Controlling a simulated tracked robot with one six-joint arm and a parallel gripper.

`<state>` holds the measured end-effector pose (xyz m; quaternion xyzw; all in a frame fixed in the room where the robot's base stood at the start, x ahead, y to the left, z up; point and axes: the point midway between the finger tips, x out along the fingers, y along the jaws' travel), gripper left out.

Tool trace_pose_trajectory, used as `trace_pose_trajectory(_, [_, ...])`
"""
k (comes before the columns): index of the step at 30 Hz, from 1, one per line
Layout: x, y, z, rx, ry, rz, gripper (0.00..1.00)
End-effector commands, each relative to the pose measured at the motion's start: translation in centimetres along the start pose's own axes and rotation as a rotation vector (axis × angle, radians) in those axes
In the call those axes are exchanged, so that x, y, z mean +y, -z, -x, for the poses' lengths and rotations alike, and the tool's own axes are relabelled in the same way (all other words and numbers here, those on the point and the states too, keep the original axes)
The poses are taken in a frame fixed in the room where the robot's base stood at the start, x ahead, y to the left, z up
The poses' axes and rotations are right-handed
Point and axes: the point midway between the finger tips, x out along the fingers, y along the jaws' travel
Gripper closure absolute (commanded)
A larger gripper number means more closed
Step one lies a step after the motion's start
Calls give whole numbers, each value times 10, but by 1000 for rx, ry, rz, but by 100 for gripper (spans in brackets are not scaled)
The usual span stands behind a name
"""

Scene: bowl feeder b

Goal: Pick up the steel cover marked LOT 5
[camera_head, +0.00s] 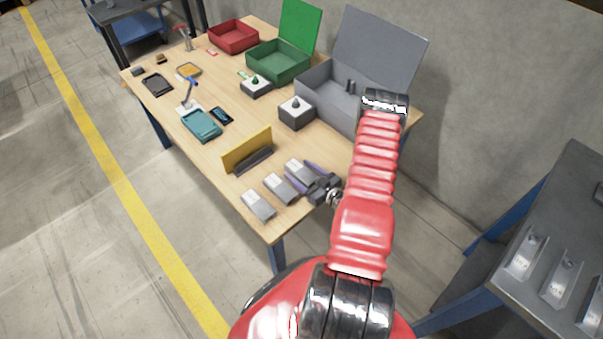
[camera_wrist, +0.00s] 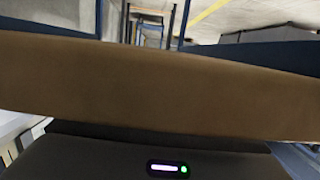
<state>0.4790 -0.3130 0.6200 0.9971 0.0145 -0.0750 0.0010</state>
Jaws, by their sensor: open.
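Three grey steel covers with pale labels lie in a row near the front corner of the wooden table: a left one (camera_head: 258,204), a middle one (camera_head: 280,188) and a right one (camera_head: 299,170). The label text is too small to read, so I cannot tell which is LOT 5. Contact cannot be told. The wrist view is mostly blocked by a brown band, seemingly the table edge, and shows no cover clearly.
A yellow upright plate (camera_head: 246,150) with a dark base stands behind the covers. A grey open box (camera_head: 318,95), a grey block with a knob (camera_head: 296,113) and a green box (camera_head: 279,62) stand farther back. A metal bench (camera_head: 515,285) with several steel parts is at right.

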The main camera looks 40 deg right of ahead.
Motion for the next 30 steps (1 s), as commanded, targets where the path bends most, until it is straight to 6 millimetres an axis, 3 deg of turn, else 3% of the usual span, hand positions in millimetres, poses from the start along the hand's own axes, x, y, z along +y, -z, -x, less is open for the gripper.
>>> trace_pose_trajectory(15, [0, 0, 0, 0, 0, 0, 35])
trace_pose_trajectory(30, [0, 0, 0, 0, 0, 0, 70])
